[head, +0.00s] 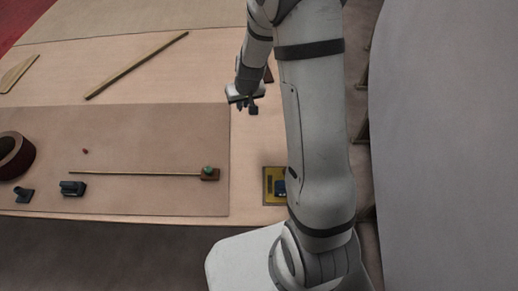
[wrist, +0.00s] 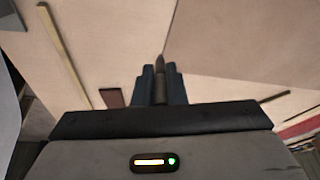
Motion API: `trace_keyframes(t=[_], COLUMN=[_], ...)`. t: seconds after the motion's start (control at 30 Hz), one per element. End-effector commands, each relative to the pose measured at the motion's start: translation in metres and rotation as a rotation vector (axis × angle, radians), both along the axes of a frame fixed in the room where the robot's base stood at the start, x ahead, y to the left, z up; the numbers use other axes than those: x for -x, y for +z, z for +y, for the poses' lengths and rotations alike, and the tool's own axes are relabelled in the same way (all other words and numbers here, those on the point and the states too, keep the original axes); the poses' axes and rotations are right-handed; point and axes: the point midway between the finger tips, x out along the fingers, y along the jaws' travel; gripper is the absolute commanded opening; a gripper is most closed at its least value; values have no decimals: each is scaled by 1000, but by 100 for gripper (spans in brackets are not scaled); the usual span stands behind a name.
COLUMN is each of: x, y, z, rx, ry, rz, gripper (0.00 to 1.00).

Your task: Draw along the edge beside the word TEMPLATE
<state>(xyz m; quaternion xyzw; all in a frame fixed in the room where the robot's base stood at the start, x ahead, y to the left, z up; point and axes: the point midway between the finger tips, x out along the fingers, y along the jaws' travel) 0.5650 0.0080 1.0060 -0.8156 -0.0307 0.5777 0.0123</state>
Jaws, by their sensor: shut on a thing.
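My gripper (head: 252,107) is over the bench, close to the far right corner of a flat brown board (head: 140,120). In the wrist view, my gripper (wrist: 161,86) is shut on a slim dark pointed marking tool (wrist: 160,64), its tip pointing away from me. The board (wrist: 250,40) fills the upper right there, and its corner is near the tool. Two straight edges run from that corner. I cannot tell whether the tip touches a surface. I cannot read the word TEMPLATE in either view.
A long wooden strip (head: 135,66) and a pale tapered piece (head: 17,74) lie farther back. On the board are a tape roll (head: 18,155), a dark block (head: 72,188) and a thin rod (head: 140,174) ending at a brown block. A yellow tray (head: 269,199) sits by my arm.

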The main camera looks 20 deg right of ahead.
Motion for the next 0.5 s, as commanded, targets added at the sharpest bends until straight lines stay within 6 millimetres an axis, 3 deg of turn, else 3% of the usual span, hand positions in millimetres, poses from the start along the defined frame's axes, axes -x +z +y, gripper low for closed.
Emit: trace_keyframes(t=[0.17, 0.33, 0.5], x=[16, 66, 104], y=[-24, -75, -102], z=[2, 7, -3], rx=[19, 129, 284], ry=[112, 471, 772], rz=[65, 251, 389], gripper=[0, 0, 0])
